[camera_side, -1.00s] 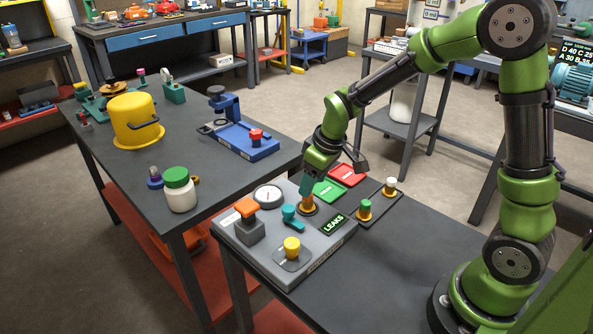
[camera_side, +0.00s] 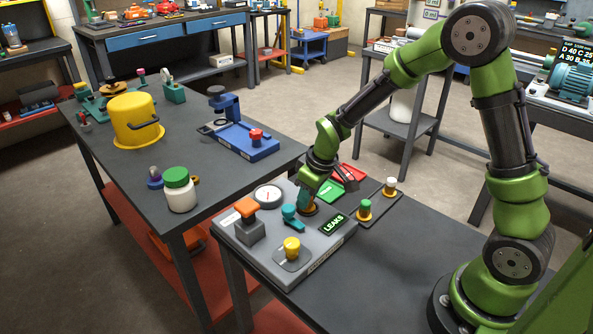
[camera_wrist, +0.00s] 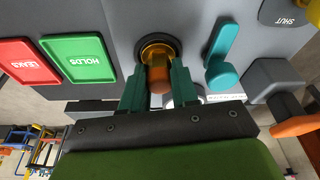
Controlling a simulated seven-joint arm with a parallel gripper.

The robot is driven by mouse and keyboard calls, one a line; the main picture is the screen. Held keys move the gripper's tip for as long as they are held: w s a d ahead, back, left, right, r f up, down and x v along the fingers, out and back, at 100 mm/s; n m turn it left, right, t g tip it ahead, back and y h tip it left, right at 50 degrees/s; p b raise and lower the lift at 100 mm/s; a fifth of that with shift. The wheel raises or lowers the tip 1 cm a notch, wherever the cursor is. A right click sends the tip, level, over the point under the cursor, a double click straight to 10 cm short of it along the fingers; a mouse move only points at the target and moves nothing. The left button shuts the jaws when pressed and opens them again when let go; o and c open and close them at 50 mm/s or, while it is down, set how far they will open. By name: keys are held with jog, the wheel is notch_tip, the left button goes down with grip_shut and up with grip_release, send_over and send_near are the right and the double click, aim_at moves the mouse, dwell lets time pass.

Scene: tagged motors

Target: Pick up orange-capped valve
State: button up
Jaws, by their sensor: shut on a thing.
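Green (camera_side: 331,191) and red (camera_side: 351,172) trays lie behind.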

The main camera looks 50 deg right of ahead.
grip_shut()
jog(key=shift+r, duration=0.9)
jog(key=shift+v, duration=1.05)
jog(key=s+r, duration=0.4)
jog(key=s, duration=1.1)
jog(key=shift+s, duration=0.2)
jog(key=shift+r, duration=0.1)
